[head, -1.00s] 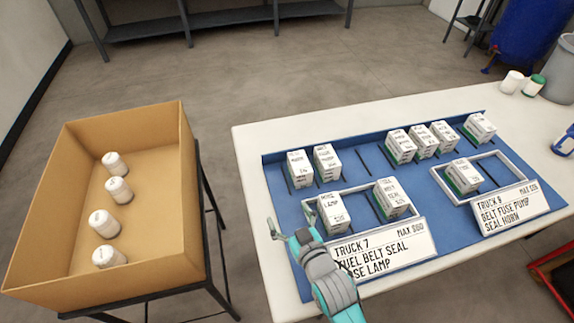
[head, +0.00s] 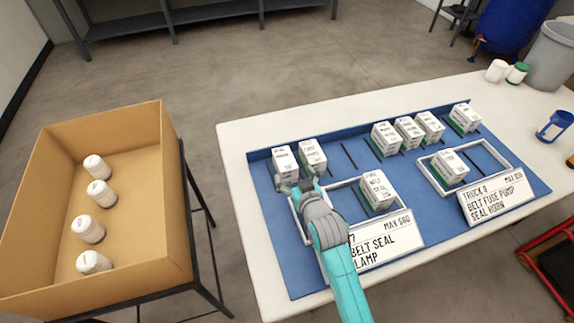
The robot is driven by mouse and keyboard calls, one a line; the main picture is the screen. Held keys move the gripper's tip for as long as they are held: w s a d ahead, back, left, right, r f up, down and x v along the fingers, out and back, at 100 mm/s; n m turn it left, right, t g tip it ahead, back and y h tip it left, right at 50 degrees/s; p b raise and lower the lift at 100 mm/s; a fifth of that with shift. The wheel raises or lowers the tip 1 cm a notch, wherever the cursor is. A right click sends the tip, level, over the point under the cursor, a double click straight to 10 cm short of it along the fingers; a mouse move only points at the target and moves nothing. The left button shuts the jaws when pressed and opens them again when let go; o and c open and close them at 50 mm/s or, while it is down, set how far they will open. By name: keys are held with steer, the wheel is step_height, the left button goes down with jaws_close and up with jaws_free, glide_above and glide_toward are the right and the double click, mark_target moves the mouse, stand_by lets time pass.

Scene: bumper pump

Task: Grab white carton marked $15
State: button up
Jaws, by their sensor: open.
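Several small white cartons stand on the blue mat (head: 272,228); their price marks are too small to read surely, so I cannot tell which is marked $15. Two stand at the back left: the left carton (head: 285,158) and the right carton (head: 312,153). My gripper (head: 297,185) is open and empty, close in front of these two; I cannot tell whether it touches either. A carton (head: 377,190) stands in the left white frame (head: 297,222). My arm covers the middle of that frame, where another carton stood.
Several cartons (head: 410,132) stand in the back row to the right. The right frame (head: 497,160) holds one carton (head: 449,168). Placards line the front: Truck 7 (head: 385,238) and Truck 9 (head: 497,194). A cardboard bin (head: 150,235) with several white bottles stands left.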

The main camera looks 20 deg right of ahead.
mark_target(286, 161)
steer(key=shift+x, duration=3.8)
steer(key=shift+r, duration=0.1)
steer(key=c, duration=1.5)
